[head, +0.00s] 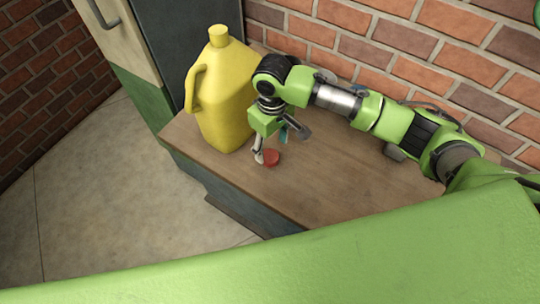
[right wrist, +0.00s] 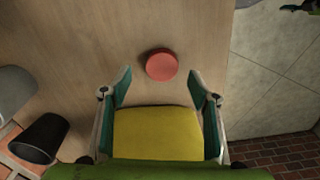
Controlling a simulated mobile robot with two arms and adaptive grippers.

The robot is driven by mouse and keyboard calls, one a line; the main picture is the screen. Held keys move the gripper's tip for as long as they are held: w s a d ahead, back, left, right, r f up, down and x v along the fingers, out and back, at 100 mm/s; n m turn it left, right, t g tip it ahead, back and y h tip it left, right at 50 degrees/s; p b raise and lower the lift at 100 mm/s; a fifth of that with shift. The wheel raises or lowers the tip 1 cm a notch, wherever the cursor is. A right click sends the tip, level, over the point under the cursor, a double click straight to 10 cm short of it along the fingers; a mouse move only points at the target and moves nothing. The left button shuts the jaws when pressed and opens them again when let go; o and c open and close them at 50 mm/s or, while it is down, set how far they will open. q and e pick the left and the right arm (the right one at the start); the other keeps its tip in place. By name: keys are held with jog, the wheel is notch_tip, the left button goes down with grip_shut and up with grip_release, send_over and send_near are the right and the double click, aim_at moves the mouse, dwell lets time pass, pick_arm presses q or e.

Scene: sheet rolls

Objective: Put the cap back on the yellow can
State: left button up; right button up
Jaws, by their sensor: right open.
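The yellow can (head: 222,105) stands upright with its handle on the left. Its narrow yellow neck (head: 219,37) has no red cap on it. The round red cap (head: 271,157) lies on the wooden top, to the right of the can's base. My right gripper (head: 270,146) points down just above the cap, its fingers apart and empty. In the right wrist view, the cap (right wrist: 161,65) lies just beyond the open fingertips (right wrist: 160,84), roughly centred between them. My left gripper is not in view.
The wooden bench top (head: 312,190) is clear in front of the cap. A dark cabinet (head: 185,35) stands behind the can, and a brick wall (head: 470,55) runs along the back. A black cup-like object (right wrist: 37,139) is at lower left in the right wrist view.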

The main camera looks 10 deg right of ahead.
aim_at(270, 156)
jog(key=f, duration=0.4)
jog(key=shift+a+f+p, duration=0.2)
jog(key=shift+p, duration=0.2)
jog(key=c, duration=0.9)
